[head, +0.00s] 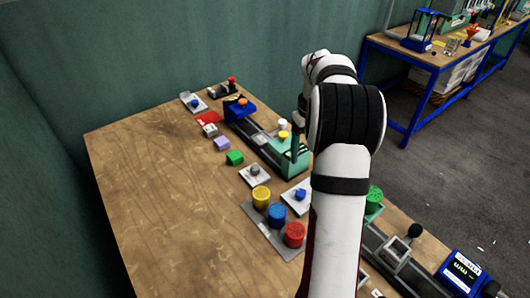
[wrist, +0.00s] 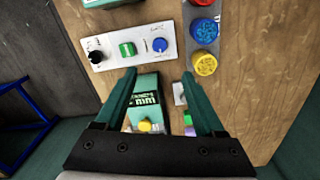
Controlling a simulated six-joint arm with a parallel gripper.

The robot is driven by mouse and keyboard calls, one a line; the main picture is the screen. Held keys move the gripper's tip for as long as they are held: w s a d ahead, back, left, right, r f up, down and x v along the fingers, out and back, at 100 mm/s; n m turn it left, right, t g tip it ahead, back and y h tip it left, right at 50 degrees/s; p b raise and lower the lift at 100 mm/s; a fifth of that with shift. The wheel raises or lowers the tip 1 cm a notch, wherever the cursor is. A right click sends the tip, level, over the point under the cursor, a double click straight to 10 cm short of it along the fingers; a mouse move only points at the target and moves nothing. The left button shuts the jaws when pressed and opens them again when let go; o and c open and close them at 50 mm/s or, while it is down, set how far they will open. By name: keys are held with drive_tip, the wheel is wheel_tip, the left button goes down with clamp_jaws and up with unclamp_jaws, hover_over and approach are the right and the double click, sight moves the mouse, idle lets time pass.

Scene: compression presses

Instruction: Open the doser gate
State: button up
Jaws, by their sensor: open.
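My gripper (wrist: 158,82) is open and empty in the wrist view, its two dark green fingers spread apart. Between and beyond them is a green machine block (wrist: 146,90) with a printed label and a yellow knob (wrist: 144,126). A small grey metal plate (wrist: 179,93) shows near the right finger. In the head view the green machine block (head: 291,157) stands at the end of a dark rail, partly behind my arm. My gripper is mostly hidden there. I cannot tell which part is the doser gate.
A light panel (wrist: 142,47) carries black, green and blue controls. A grey tray (head: 262,229) holds yellow, blue and red ribbed pots. A purple block (head: 222,143) and a green block (head: 235,158) lie left of the rail. The table's left side (head: 160,190) is bare.

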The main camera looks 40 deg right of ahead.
sight(300, 192)
wheel_tip(300, 192, down, 16)
drive_tip(key=shift+r, duration=0.15)
clamp_jaws()
idle(0.3)
